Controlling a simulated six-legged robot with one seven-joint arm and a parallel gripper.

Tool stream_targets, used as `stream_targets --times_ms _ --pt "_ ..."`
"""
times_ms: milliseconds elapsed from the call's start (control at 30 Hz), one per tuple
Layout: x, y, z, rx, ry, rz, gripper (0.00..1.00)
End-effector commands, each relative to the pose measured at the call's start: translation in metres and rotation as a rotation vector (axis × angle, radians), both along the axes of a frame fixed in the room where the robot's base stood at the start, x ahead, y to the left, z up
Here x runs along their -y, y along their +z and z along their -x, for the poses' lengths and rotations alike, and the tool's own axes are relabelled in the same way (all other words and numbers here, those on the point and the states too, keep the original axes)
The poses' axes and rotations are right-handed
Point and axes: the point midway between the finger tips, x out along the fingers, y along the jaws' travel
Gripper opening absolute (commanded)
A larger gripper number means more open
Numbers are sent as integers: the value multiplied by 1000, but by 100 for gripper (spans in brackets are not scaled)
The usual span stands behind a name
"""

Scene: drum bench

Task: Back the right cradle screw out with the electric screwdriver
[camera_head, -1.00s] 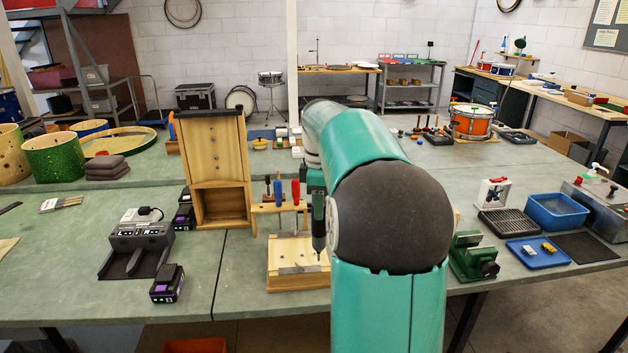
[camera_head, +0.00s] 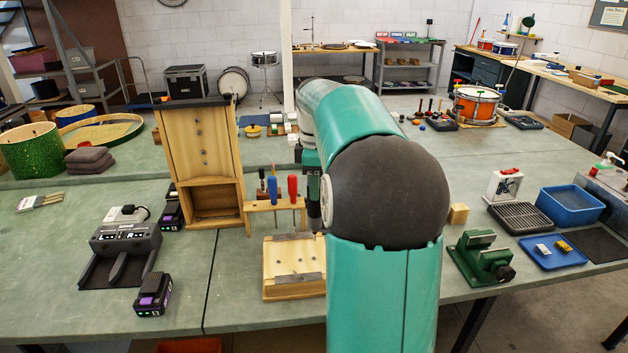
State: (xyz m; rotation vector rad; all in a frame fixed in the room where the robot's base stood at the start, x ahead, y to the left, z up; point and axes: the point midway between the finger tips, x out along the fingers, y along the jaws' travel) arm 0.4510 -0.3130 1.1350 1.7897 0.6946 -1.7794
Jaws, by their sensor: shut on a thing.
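The wooden cradle (camera_head: 292,290) sits near the front edge of the bench, left of my arm, with grey metal strips and small dark dots on its top. The electric screwdriver (camera_head: 313,204), dark and slim, hangs upright over the cradle's back right, partly covered by my elbow. Its tip appears above the wood, apart from it. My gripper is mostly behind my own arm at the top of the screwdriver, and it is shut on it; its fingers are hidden. The cradle's right end runs behind my arm, so the right screw cannot be made out.
A wooden rack with red and blue-handled tools (camera_head: 275,205) stands just behind the cradle. A tall wooden cabinet (camera_head: 203,160) and a battery charger (camera_head: 122,245) are to the left. A green vise (camera_head: 481,258) and a blue tray (camera_head: 548,252) are to the right.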

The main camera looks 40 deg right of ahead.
Motion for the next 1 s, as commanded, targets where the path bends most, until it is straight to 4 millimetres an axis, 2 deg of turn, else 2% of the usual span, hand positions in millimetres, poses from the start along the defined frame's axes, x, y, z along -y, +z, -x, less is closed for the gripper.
stream_targets --times_ms 167,600,1000 --pt "-2 -8 2 -2 1 -2 0" --pt "-3 -47 3 -1 0 -1 0" --pt "-1 -53 0 -1 1 -1 0"
